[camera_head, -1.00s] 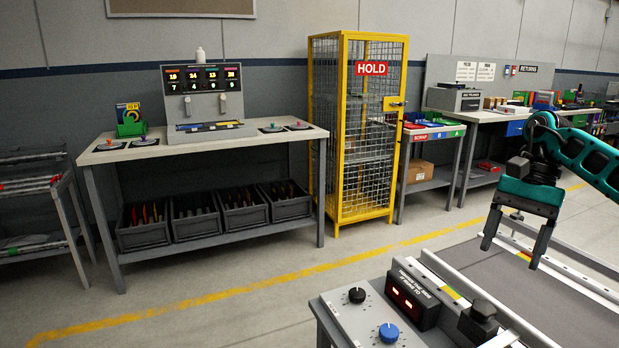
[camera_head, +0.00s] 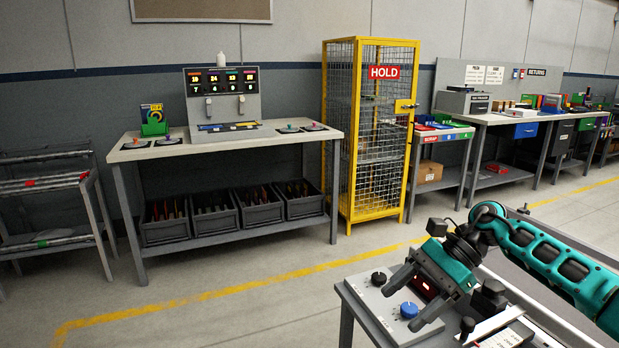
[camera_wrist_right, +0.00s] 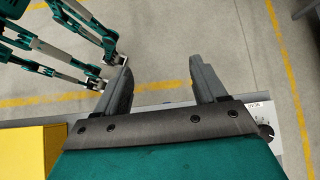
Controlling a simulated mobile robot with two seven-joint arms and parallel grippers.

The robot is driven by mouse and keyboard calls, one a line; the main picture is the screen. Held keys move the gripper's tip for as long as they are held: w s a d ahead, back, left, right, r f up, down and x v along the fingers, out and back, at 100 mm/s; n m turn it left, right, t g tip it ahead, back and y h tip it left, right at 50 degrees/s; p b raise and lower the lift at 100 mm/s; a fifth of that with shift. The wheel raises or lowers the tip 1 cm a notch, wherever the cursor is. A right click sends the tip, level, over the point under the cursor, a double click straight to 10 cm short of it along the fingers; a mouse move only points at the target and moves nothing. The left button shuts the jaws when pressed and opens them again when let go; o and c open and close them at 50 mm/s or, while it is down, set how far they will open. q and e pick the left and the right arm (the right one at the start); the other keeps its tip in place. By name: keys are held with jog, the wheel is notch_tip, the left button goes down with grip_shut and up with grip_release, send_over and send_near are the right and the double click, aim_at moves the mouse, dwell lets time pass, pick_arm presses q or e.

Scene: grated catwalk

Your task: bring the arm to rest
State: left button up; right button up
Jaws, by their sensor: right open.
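My right arm (camera_head: 560,262), teal and black, comes in from the right in the head view. Its right gripper (camera_head: 400,308) hangs over the control panel, in front of the blue knob, with its two dark fingers apart and nothing between them. In the right wrist view the right gripper (camera_wrist_right: 160,66) is also open and empty, with bare floor and a panel edge beyond the fingers. Whether the fingers touch the panel cannot be told. My left gripper is not seen in the head view. Teal links at the upper left of the wrist view are unclear.
The grey control panel (camera_head: 362,291) carries a black knob (camera_head: 379,278), a blue knob (camera_head: 409,310) and a lit red display. A yellow HOLD cage (camera_head: 347,150), a workbench (camera_head: 127,151) with bins below, and a rack (camera_head: 88,185) stand behind. The floor between is clear.

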jog(key=s+a+m+t+y+p, duration=0.1)
jog(key=s+a+m+t+y, duration=0.15)
jog(key=a+m+y, duration=0.4)
jog(key=s+a+m+t+y+p, duration=0.1)
jog(key=s+a+m+t+y, duration=0.2)
jog(key=a+m, duration=0.55)
pick_arm(q)
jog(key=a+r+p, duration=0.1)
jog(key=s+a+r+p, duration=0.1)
jog(key=p, duration=0.1)
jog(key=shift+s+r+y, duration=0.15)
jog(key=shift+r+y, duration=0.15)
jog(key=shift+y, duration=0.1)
pick_arm(e)
jog(key=s+d+f+n+t+h, duration=0.4)
jog(key=s+d+f+n+h, duration=0.4)
jog(key=n, duration=0.7)
jog(key=s+d+f+n+t+h, duration=0.4)
jog(key=s+d+f+n+h, duration=0.3)
jog(key=n, duration=0.8)
notch_tip(320, 180, down, 3)
jog(key=shift+s+d+f+h, duration=0.1)
jog(key=shift+s+d+h, duration=0.4)
jog(key=shift+h, duration=0.45)
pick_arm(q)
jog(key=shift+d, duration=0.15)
pick_arm(e)
jog(key=shift+a, duration=0.1)
